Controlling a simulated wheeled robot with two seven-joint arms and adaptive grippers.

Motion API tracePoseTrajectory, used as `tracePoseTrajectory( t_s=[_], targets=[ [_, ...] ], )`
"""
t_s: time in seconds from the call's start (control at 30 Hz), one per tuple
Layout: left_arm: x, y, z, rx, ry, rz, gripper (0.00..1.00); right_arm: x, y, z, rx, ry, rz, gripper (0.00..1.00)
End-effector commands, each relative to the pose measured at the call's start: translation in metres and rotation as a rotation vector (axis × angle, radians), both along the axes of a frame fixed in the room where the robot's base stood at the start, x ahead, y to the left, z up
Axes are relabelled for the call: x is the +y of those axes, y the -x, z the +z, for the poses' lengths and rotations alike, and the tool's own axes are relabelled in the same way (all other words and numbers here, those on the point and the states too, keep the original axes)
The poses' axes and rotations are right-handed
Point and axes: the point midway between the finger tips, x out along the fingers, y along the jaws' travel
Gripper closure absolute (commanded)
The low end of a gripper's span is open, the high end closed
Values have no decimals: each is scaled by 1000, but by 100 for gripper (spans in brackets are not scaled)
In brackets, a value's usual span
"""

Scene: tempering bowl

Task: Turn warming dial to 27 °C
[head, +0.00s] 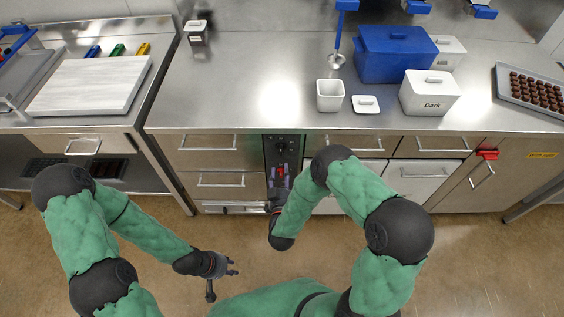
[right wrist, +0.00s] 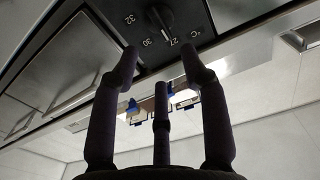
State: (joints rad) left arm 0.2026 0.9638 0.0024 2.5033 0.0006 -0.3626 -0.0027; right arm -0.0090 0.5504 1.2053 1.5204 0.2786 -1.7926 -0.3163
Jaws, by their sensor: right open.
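The warming dial (right wrist: 160,18) is a dark round knob with a raised grip on a black panel, seen in the right wrist view. White marks 32, 30, 27 and °C surround it. Its grip slants toward the gap between 30 and 27; the exact setting is hard to read. In the head view the black control panel (head: 283,152) is set in the counter front. My right gripper (right wrist: 161,62) is open, with its fingers short of the dial and nothing between them. My left gripper (head: 228,270) is open and empty, low over the floor, away from the panel.
Drawers with bar handles (head: 208,142) flank the panel. On the steel counter (head: 250,90) stand a white open container (head: 330,95), its lid (head: 366,104), a blue box (head: 394,55) and a box marked Dark (head: 430,93). The floor before the counter is clear.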

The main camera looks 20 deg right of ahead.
Motion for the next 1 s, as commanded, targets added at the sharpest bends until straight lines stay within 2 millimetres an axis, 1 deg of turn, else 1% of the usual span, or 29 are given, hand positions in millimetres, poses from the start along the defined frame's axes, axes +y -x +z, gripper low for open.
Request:
tracePoseTrajectory(
  t_s=[0.03, 0.1, 0.2, 0.3, 0.87, 1.0],
  targets=[
    [0, 0, 0, 0, 0, 0, 69, 3, 8, 0, 1, 0, 3, 55],
    [0, 0, 0, 0, 0, 0, 69, 5, 17, 0, 1, 0, 1, 55],
    [0, 0, 0, 0, 0, 0, 69, 8, 25, 0, 1, 1, 2, 55],
    [0, 0, 0, 0, 0, 0, 69, 9, 30, 0, -1, 0, 1, 55],
    [0, 0, 0, 0, 0, 0, 69, 9, 31, 0, 0, 0, 0, 55],
    [0, 0, 0, 0, 0, 0, 69, 9, 28, -7, 34, -18, 11, 55]
  ],
)
